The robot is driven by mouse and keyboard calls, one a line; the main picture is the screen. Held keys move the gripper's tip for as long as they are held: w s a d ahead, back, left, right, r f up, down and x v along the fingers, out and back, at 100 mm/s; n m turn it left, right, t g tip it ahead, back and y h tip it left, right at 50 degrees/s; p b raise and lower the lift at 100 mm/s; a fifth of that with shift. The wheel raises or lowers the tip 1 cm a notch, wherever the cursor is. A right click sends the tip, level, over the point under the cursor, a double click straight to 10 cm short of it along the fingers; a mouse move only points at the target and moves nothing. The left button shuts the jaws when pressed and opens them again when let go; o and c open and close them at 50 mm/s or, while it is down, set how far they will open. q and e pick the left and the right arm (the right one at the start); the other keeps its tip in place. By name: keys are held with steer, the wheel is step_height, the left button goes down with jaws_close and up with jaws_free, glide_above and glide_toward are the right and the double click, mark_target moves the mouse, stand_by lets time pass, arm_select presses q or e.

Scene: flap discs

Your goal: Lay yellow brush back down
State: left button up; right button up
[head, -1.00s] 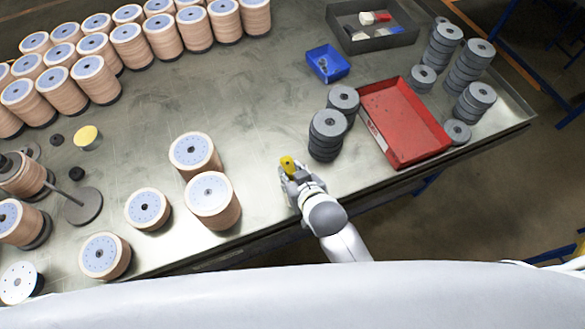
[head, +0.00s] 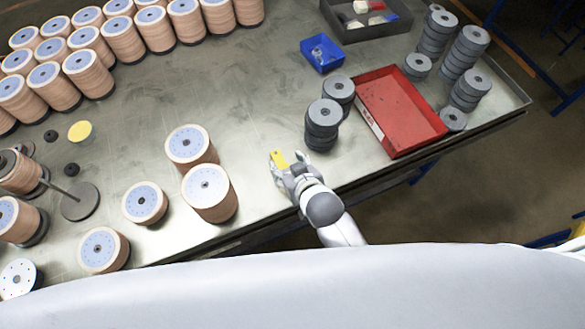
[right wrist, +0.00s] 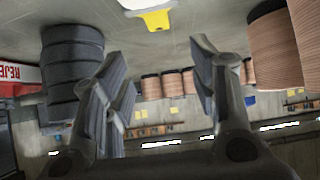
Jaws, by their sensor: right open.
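The yellow brush (head: 279,159) is on the bare metal table, just beyond the fingertips of my right gripper (head: 288,167) in the head view. In the right wrist view the brush (right wrist: 155,19) shows at the top middle, yellow with a white part cut off by the frame edge. There my right gripper (right wrist: 158,62) is open and empty, its fingers spread to either side, with a visible gap between them and the brush. My left gripper is not in view.
Stacks of grey discs (head: 322,118) stand right of the gripper, near a red tray (head: 437,128). A blue bin (head: 342,60) is farther back. Tan disc stacks (head: 209,195) stand to the left. The table between the brush and the blue bin is clear.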

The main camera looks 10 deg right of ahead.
steer(key=v, duration=1.2)
stand_by(0.5)
